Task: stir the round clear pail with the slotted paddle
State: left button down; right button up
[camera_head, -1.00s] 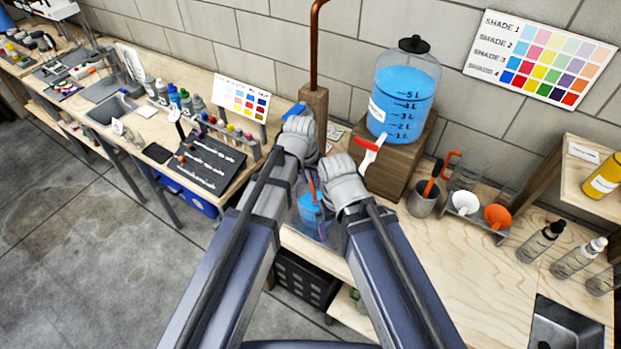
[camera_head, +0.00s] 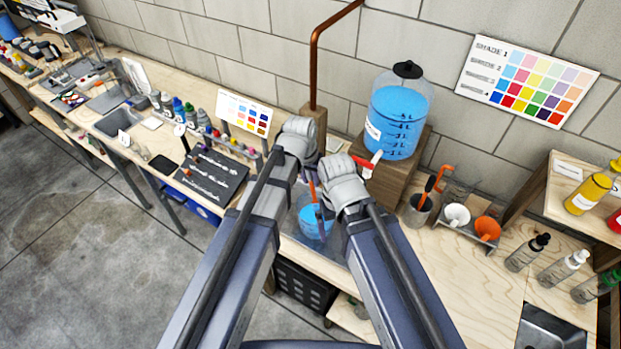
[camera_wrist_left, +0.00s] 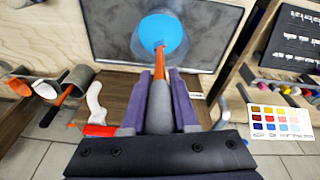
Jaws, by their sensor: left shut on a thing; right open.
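The round clear pail (camera_head: 315,228) with blue liquid stands on the bench below my two grippers. In the left wrist view the pail (camera_wrist_left: 138,36) is ahead of the fingertips, at the top middle. My left gripper (camera_head: 309,168) is shut on the grey-and-orange handle of the paddle (camera_wrist_left: 160,68). The paddle (camera_head: 313,192) slants down into the pail, and its lower end meets the blue liquid. Its slotted part is hidden. My right gripper (camera_head: 325,208) is open, close to the pail's right side; its fingers are partly hidden by its own wrist.
A blue-filled tank (camera_head: 398,120) stands on a wooden block (camera_head: 385,185) behind, with a red-and-white part in front. A copper pipe (camera_head: 314,75) rises behind my left gripper. A cup (camera_head: 417,210) and funnels (camera_head: 457,214) stand right.

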pick_arm(q)
jog(key=shift+r+p, duration=2.5)
jog(key=shift+r, duration=0.4)
notch_tip(320, 180, up, 5)
jog(key=p, duration=0.5)
jog(key=shift+s, duration=0.1)
